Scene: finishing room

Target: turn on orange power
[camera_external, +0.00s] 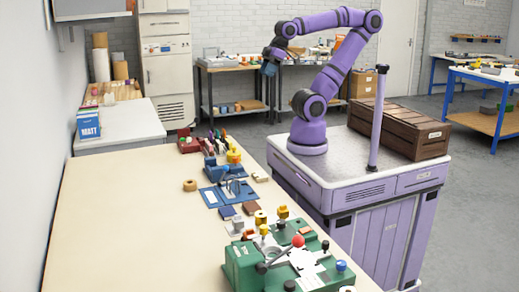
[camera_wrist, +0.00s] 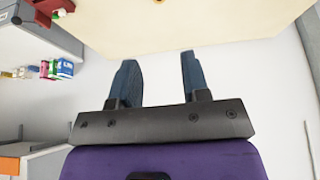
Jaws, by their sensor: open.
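My gripper (camera_external: 269,68) is raised in the air to the left of my arm, well above the floor and away from the workbench. In the wrist view its two blue fingers (camera_wrist: 160,65) are apart with nothing between them. I cannot make out which thing is the orange power switch. Small yellow-orange parts stand on the bench, one on the far devices (camera_external: 233,156) and one behind the green machine (camera_external: 283,212). The green machine (camera_external: 240,268), with a red ball knob (camera_external: 298,241) and a blue knob (camera_external: 341,266), sits at the bench's near end.
The long beige workbench (camera_external: 130,215) is mostly clear on its left. A blue plate with tools (camera_external: 212,197) and a tape roll (camera_external: 190,185) lie mid-bench. A wooden crate (camera_external: 400,132) rests on my base. An orange panel (camera_wrist: 10,165) shows in the wrist view.

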